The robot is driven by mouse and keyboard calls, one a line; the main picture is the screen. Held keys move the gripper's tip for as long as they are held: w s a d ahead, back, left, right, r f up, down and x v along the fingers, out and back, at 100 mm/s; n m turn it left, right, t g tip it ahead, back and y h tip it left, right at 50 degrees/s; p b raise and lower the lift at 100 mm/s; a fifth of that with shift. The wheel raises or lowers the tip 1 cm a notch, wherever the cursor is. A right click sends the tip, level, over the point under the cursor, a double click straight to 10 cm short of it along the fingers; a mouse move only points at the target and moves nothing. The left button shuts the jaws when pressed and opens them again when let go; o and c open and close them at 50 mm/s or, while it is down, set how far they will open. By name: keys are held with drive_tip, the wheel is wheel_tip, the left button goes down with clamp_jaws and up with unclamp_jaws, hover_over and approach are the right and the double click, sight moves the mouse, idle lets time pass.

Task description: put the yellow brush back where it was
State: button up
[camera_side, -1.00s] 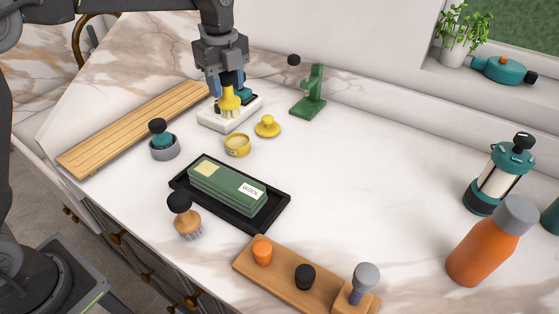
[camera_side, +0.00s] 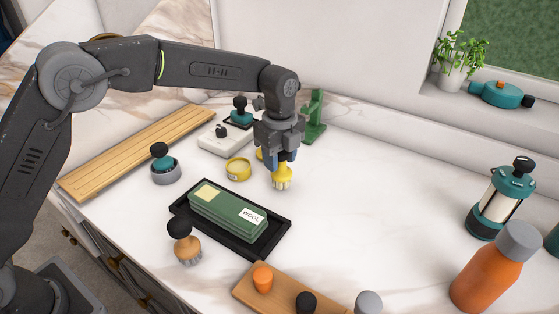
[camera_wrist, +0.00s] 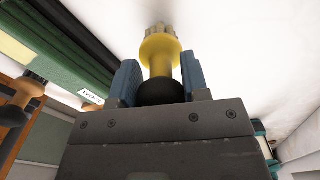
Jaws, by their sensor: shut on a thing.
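The yellow brush (camera_side: 282,176) is between the fingers of my gripper (camera_side: 281,160), bristles pointing down, over the bare bench to the right of the yellow tin. I cannot tell whether the bristles touch the bench. In the wrist view the brush (camera_wrist: 160,52) has a yellow body and a black knob, and the blue fingers of my gripper (camera_wrist: 158,82) are shut on it.
The open yellow tin (camera_side: 238,169) stands left of my gripper; its yellow lid is mostly hidden behind the gripper. A black tray (camera_side: 262,247) holds a green wool block (camera_side: 226,209). A green stand (camera_side: 315,118) is behind.

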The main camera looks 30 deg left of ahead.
drive_tip(key=shift+f, duration=0.65)
drive_tip(key=shift+f, duration=0.15)
drive_tip(key=o, duration=0.9)
drive_tip(key=shift+o, duration=0.2)
wheel_tip(320, 180, up, 12)
drive_tip(key=shift+r, duration=0.2)
